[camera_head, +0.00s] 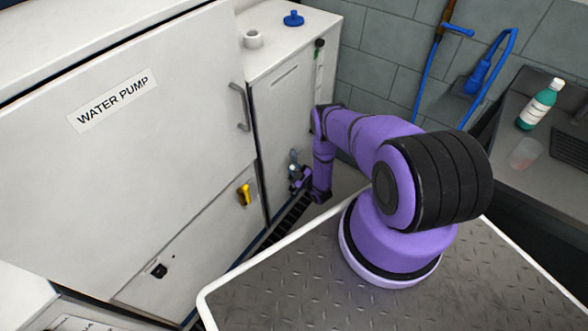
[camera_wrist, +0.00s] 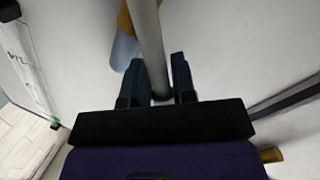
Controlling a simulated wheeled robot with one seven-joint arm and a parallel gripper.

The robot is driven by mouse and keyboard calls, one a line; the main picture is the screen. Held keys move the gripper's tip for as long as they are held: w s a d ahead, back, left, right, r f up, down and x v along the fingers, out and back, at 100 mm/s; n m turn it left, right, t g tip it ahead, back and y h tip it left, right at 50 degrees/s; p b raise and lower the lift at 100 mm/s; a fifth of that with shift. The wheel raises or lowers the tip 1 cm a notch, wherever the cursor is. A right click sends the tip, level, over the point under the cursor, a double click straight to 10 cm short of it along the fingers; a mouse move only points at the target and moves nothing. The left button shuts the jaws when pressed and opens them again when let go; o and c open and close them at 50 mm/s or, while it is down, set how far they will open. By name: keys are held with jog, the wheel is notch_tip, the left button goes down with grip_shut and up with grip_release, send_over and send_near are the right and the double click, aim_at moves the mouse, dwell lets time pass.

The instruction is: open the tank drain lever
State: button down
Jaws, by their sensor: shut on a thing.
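The tank drain lever is a grey bar (camera_wrist: 150,40) in the wrist view, running down between my fingers. A brass-coloured fitting (camera_wrist: 125,20) and a grey spout-like end (camera_wrist: 122,52) sit beside it. My gripper (camera_wrist: 160,78) is shut on the lever, one dark finger on each side. In the head view my gripper (camera_head: 301,180) is low at the front of the narrow white cabinet (camera_head: 285,110). A small grey part of the drain fitting (camera_head: 293,157) shows just above it there. My gripper and arm partly hide the fitting, and the lever's exact angle is unclear.
The WATER PUMP cabinet (camera_head: 150,150) stands at left, with a grey door handle (camera_head: 240,108), a yellow handle (camera_head: 244,194) and a black latch (camera_head: 159,271). A blue knob (camera_head: 293,18) tops the narrow cabinet. A bottle (camera_head: 540,105) stands on the right counter.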

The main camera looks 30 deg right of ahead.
jog(key=shift+d+r+m, duration=0.15)
jog(key=shift+d+m, duration=0.15)
jog(key=shift+m, duration=0.4)
jog(key=c, duration=1.1)
grip_release()
jog(key=s, duration=0.7)
jog(key=s+d, duration=0.1)
jog(key=s, duration=0.2)
jog(key=shift+s+r, duration=0.15)
jog(key=shift+s, duration=0.15)
